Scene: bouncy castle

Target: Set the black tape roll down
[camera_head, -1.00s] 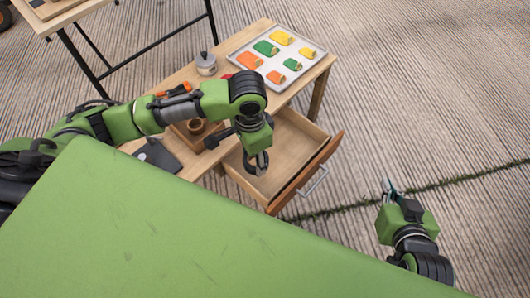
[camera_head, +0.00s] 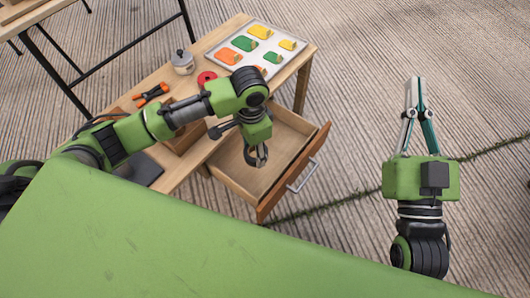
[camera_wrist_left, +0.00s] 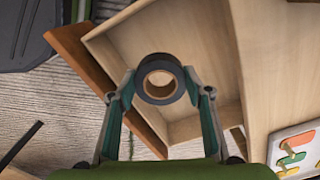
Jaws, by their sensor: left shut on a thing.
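The black tape roll (camera_wrist_left: 160,99) is between the fingertips of my left gripper (camera_wrist_left: 160,92) in the left wrist view, its tan core visible. My left gripper (camera_head: 258,157) is shut on the roll and points down over the open wooden drawer (camera_head: 236,179) in the head view. In the left wrist view the drawer (camera_wrist_left: 205,50) lies below the roll. How high the roll hangs above the drawer floor I cannot tell. My right gripper (camera_head: 413,100) is empty, its fingertips together, over the floor to the right.
The wooden desk (camera_head: 180,90) carries a tray (camera_head: 226,65) of coloured pieces, a metal pot (camera_head: 182,62), a red ring (camera_head: 206,77) and an orange-handled tool (camera_head: 151,94). The drawer front (camera_head: 291,178) sticks out with its handle. Open floor lies to the right.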

